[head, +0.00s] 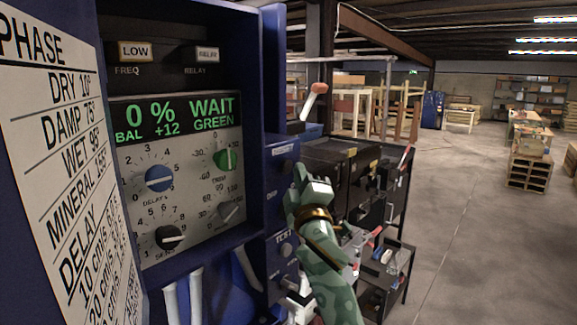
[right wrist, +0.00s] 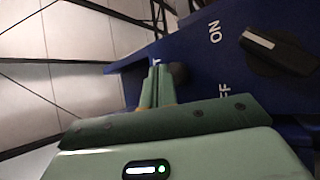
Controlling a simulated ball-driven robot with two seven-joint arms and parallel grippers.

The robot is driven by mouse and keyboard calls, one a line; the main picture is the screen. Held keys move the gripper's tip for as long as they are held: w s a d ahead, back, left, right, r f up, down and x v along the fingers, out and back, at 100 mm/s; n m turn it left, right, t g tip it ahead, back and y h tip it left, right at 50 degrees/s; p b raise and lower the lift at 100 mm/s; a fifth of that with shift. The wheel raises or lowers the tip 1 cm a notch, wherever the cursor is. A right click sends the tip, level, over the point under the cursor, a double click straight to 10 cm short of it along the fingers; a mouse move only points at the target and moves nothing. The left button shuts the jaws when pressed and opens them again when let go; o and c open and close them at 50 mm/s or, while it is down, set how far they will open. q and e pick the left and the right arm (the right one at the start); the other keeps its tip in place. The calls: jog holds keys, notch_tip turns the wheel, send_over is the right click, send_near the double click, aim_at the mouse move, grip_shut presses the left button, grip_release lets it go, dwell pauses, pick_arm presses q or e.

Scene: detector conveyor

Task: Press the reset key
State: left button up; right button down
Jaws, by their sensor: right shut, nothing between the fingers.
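The blue control cabinet (head: 279,205) has a side panel facing right, with small labels and knobs. My right gripper (head: 299,178) is shut and empty, close beside the upper part of this panel. In the right wrist view its fingertips (right wrist: 157,66) are together near a dark round part (right wrist: 179,73) on the blue panel; I cannot tell if they touch it. I cannot make out a label naming the reset key, and the hand covers part of the panel. The display (head: 178,120) reads 0 %, WAIT, BAL +12, GREEN. My left gripper is not in view.
The cabinet front has several dials, including a blue one (head: 159,178) and a green one (head: 226,159). A black ON/OFF rotary switch (right wrist: 279,50) sits right of the fingers. A dark tool cart (head: 345,160) stands behind the hand. Open floor (head: 470,240) lies to the right.

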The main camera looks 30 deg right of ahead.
jog(key=s+p, duration=0.1)
jog(key=s+d+p, duration=0.1)
jog(key=s, duration=0.1)
jog(key=s+d+p, duration=0.1)
jog(key=shift+s, duration=0.3)
dwell(0.8)
